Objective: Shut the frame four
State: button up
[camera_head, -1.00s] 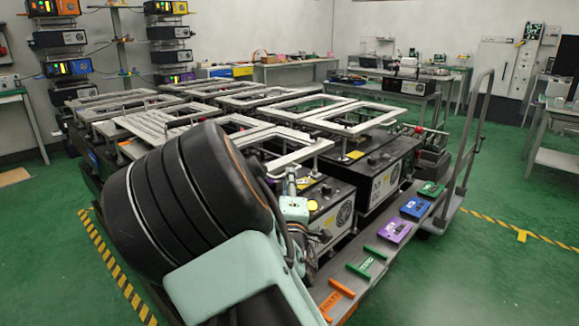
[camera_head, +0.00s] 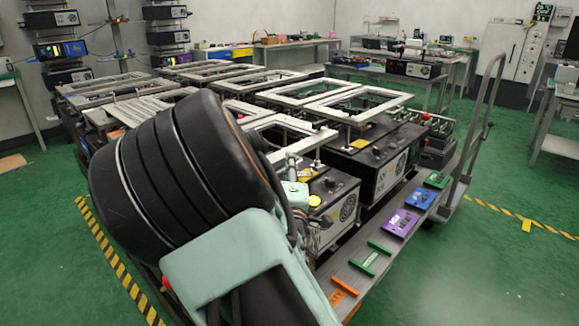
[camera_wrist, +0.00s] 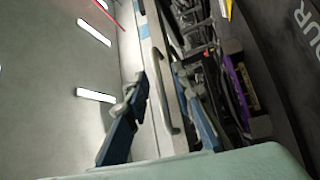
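In the wrist view, the large letters "OUR" show on a dark unit (camera_wrist: 300,22) at the right edge; the rest of the word is cut off. A grey metal bar handle (camera_wrist: 160,92) runs along a pale panel edge. My gripper (camera_wrist: 160,112) is open, with one blue-grey finger on each side of the handle; contact cannot be told. In the head view, a pale rectangular frame (camera_head: 318,135) stands raised above a box unit just beyond my arm. My arm hides part of it and hides my fingers. Which raised frame is four cannot be told there.
More raised frames (camera_head: 335,87) stand close together on units behind. The grey trolley edge (camera_head: 350,266) carries coloured plates, among them a purple one (camera_head: 400,222) and a blue one (camera_head: 420,197). A trolley handle (camera_head: 485,110) rises at right. Green floor is open at right.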

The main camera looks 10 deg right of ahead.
grip_shut()
notch_tip(320, 180, up, 2)
jog(key=p, duration=0.4)
jog(key=shift+r+n, duration=0.15)
jog(key=shift+n, duration=0.15)
jog(key=shift+g, duration=0.3)
jog(key=shift+o, duration=0.2)
grip_release()
